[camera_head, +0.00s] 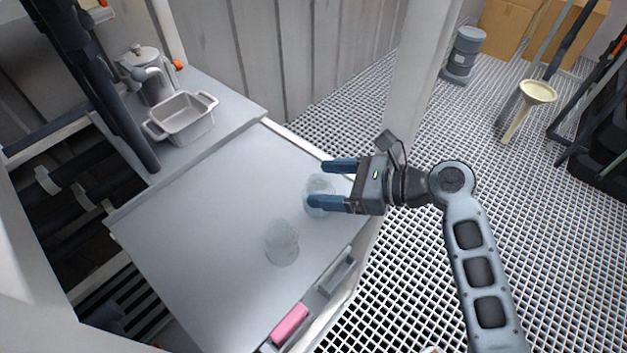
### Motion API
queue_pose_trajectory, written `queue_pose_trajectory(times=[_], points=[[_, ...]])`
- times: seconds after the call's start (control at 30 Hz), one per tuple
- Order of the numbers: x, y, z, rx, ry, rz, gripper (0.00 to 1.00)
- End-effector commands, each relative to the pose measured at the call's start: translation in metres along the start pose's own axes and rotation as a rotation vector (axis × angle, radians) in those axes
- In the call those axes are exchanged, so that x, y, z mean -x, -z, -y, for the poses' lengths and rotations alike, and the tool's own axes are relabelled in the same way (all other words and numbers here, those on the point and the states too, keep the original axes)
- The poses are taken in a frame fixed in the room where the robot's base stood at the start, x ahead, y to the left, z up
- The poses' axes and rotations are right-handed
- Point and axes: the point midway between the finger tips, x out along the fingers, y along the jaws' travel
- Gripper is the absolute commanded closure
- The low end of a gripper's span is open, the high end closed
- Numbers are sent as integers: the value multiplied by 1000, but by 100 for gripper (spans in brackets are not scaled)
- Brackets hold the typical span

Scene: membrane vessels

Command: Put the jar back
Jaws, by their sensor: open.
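Two clear glass vessels stand on the grey tabletop (190,235); I cannot tell which is the jar. One clear vessel (281,243) stands apart, toward the front of the table. The other clear vessel (319,186) is at the table's right side, between the blue fingers of my gripper (325,184). My gripper is open, with one finger on the far side of this vessel and one on the near side. The near finger hides part of it, and I cannot tell whether either finger touches it.
A grey handled tray (184,118) and a metal pot (150,78) sit on the counter at the back left. A pink block (289,325) lies in a narrow trough (333,283) along the table's edge. A white post (408,85) stands beyond my gripper. The left tabletop is clear.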

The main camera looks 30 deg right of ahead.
Motion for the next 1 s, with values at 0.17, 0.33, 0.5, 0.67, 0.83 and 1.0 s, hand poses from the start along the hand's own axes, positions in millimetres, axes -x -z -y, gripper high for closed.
queue_pose_trajectory(times=[0.17, 0.33, 0.5, 0.67, 0.83, 1.0], points=[[39, 0, 1, -1, 4, 1, 22], [66, 0, 1, 0, 3, 1, 22], [79, 0, 0, 0, 1, 0, 22], [82, 0, 0, 0, 1, 1, 22], [82, 0, 0, 0, 1, 1, 22], [81, 0, 0, 1, 0, 0, 22]])
